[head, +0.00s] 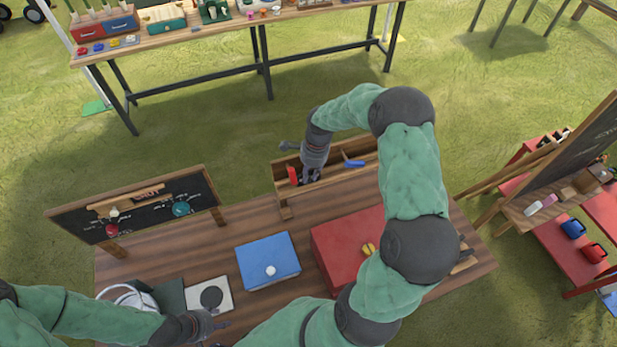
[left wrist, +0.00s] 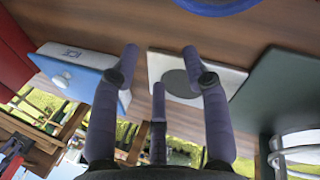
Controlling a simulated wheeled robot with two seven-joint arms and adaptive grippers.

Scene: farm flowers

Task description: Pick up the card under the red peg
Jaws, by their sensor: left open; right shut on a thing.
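A red peg-like piece (head: 293,176) stands at the left of a wooden rack (head: 285,211) at the table's back edge. My right gripper (head: 310,175) is at the rack, just right of this red piece, with its fingers closed. What is between the fingers is hidden, and no card can be made out there. My left gripper (head: 215,322) is open and empty near the table's front edge. Its spread fingers (left wrist: 160,52) show in the left wrist view, with a white plate with a dark disc (left wrist: 158,68) beyond them.
A blue piece (head: 353,163) is on the rack. A blue box (head: 262,252) and a red box (head: 330,238) are on the table. A chalkboard (head: 145,218) with red and teal round pieces stands at the left. A white plate with a dark disc (head: 222,284) lies near my left gripper.

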